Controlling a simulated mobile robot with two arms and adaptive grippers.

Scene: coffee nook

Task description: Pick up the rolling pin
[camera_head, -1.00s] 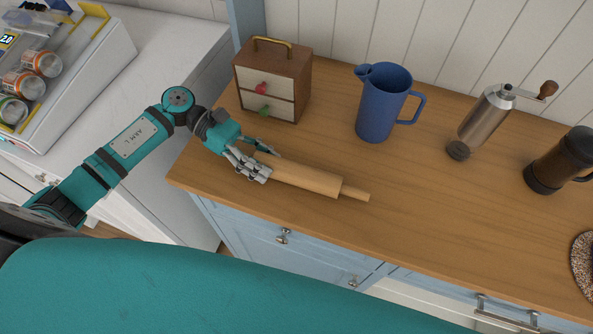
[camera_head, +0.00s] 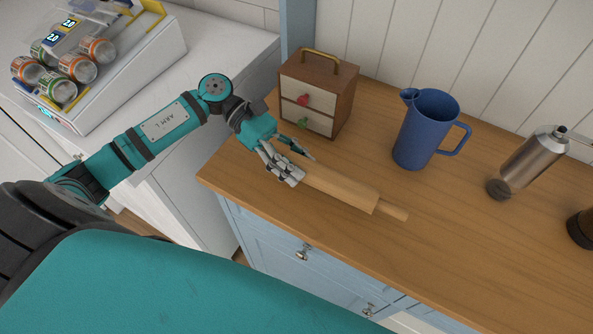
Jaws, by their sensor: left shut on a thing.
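The wooden rolling pin (camera_head: 342,187) lies along the left part of the wooden counter, its free handle pointing to the lower right. My left gripper (camera_head: 292,166) is at the pin's left end, with its fingers around it, and is shut on it. The left handle is hidden by the fingers. I cannot tell whether the pin is raised off the counter. My right gripper is not in view.
A small wooden drawer box (camera_head: 317,94) stands just behind my left gripper. A blue pitcher (camera_head: 425,129) and a metal grinder (camera_head: 533,157) stand on the counter (camera_head: 470,230) to the right. A rack of cans (camera_head: 130,75) is on the white cabinet at left.

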